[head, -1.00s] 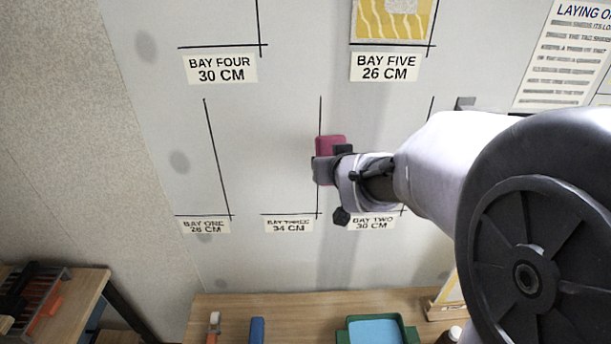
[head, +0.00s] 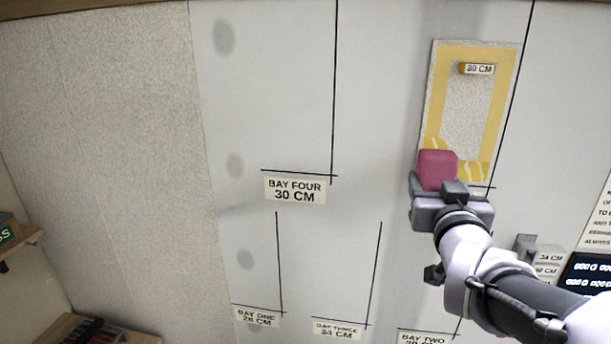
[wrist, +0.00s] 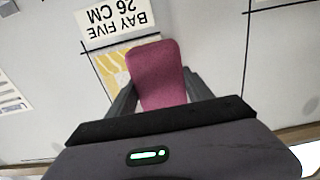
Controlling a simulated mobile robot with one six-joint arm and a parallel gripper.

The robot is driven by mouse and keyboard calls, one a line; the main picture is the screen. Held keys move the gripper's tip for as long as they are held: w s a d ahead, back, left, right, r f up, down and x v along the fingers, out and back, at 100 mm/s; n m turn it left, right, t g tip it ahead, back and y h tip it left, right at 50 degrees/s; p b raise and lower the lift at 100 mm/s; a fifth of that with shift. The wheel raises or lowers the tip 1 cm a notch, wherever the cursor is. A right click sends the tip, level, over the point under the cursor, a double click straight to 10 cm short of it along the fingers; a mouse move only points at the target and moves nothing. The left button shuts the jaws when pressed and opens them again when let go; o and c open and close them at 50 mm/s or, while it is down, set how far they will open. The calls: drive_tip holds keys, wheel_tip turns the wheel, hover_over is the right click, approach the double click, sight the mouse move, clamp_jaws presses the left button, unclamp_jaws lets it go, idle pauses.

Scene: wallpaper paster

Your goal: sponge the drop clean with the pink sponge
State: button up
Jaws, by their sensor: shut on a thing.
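The drop (head: 437,85) hangs on the wall at the upper right of the head view, with a yellow border and a speckled grey middle. A small tag (head: 478,69) sits near its top. My gripper (head: 440,190) is shut on the pink sponge (head: 437,166) and holds it in front of the drop's lower left part. In the wrist view the sponge (wrist: 158,72) stands between the fingers and covers part of the yellow-patterned drop (wrist: 112,68). I cannot tell whether the sponge touches the drop.
The bay five label (wrist: 115,20) appears upside down in the wrist view. The bay four label (head: 295,190) is left of my gripper. A printed sheet (head: 598,215) and a dark display (head: 590,275) are at the right.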

sight(465, 162)
drive_tip(key=shift+f+b, duration=0.15)
drive_tip(key=shift+b, duration=0.3)
drive_tip(key=shift+w+b, duration=0.25)
drive_tip(key=shift+b, duration=0.1)
drive_tip(key=b+x, duration=0.1)
drive_tip(key=x, duration=0.5)
drive_tip(key=shift+b, duration=0.4)
drive_tip(key=shift+x, duration=1.2)
idle(0.9)
drive_tip(key=shift+d, duration=0.1)
idle(0.5)
drive_tip(key=s+d, duration=0.2)
drive_tip(key=d, duration=0.4)
idle(0.4)
drive_tip(key=shift+d, duration=0.1)
drive_tip(key=shift+s+d, duration=0.15)
drive_tip(key=shift+d, duration=0.45)
drive_tip(key=shift+s+d, duration=0.15)
drive_tip(key=shift+d, duration=0.5)
